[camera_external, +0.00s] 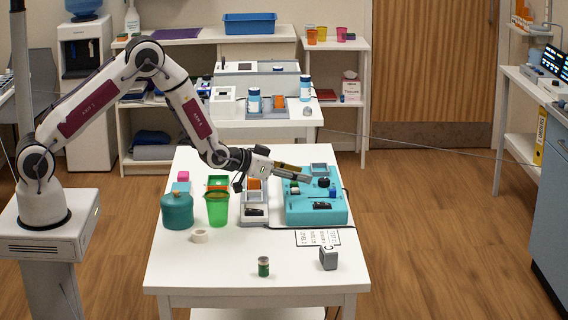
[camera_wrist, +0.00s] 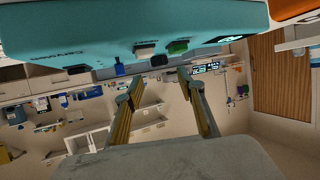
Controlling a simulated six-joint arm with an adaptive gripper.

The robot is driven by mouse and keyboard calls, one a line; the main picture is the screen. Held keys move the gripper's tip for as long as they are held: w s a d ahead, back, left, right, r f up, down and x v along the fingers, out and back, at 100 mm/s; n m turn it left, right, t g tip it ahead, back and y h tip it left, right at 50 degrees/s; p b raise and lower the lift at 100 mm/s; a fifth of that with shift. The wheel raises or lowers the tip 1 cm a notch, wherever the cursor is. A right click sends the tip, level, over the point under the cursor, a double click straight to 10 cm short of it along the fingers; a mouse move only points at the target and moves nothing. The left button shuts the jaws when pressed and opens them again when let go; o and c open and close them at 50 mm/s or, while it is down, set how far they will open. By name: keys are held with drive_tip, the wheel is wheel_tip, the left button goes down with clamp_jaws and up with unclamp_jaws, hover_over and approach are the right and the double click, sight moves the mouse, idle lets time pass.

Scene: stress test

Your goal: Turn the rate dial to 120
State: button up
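A teal device (camera_external: 316,213) stands on the white table, with a round black knob (camera_external: 323,183), a green control (camera_external: 294,187) and a blue one (camera_external: 332,194) on it. Which control is the rate dial, and its setting, I cannot read. In the wrist view the teal device (camera_wrist: 110,40) fills the top edge, with a green control (camera_wrist: 178,46), a grey one (camera_wrist: 145,50) and a small blue one (camera_wrist: 119,69). My gripper (camera_external: 303,173) reaches over the device's rear left part. In the wrist view my gripper (camera_wrist: 158,88) is open, with nothing between its fingers.
Left of the device stand a white-grey instrument (camera_external: 254,212), a green cup (camera_external: 217,209) and a teal jar (camera_external: 177,211). A tape roll (camera_external: 200,236), a small green-labelled vial (camera_external: 263,267), a printed card (camera_external: 318,238) and a grey block (camera_external: 328,258) lie nearer. The table's front is mostly free.

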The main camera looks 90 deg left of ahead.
sight(322, 179)
drive_tip(key=shift+w, duration=0.1)
idle(0.3)
drive_tip(key=shift+x, duration=3.8)
drive_tip(key=shift+a, duration=0.1)
clamp_jaws()
